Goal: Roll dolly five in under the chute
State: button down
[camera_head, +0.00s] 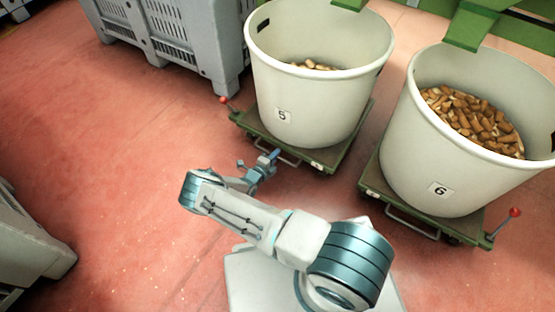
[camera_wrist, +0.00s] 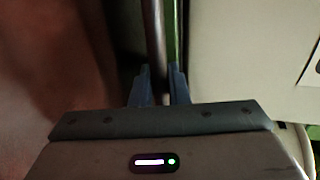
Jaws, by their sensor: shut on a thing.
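Dolly five (camera_head: 340,155) is a low green dolly carrying a white tub (camera_head: 310,85) labelled 5. The tub holds a few corks (camera_head: 314,65) low inside. My gripper (camera_head: 272,157) is at the dolly's near side, shut on its metal handle bar. In the wrist view the dark bar (camera_wrist: 153,30) runs between my two blue fingers (camera_wrist: 158,84). A green chute (camera_head: 350,3) shows at the top edge, above the tub's far rim; most of it is out of frame.
Dolly six (camera_head: 408,220) stands close on the right with a fuller tub (camera_head: 430,150) of corks, under another chute (camera_head: 468,28). A grey crate (camera_head: 190,40) stands at the back left. Another grey bin (camera_head: 30,245) is at the left edge. Red floor (camera_head: 110,150) lies clear between.

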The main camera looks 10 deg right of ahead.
jog(key=shift+w, duration=0.3)
jog(key=c, duration=1.5)
grip_release()
jog(key=shift+d, duration=0.15)
jog(key=p+v, duration=0.4)
jog(key=v, duration=1)
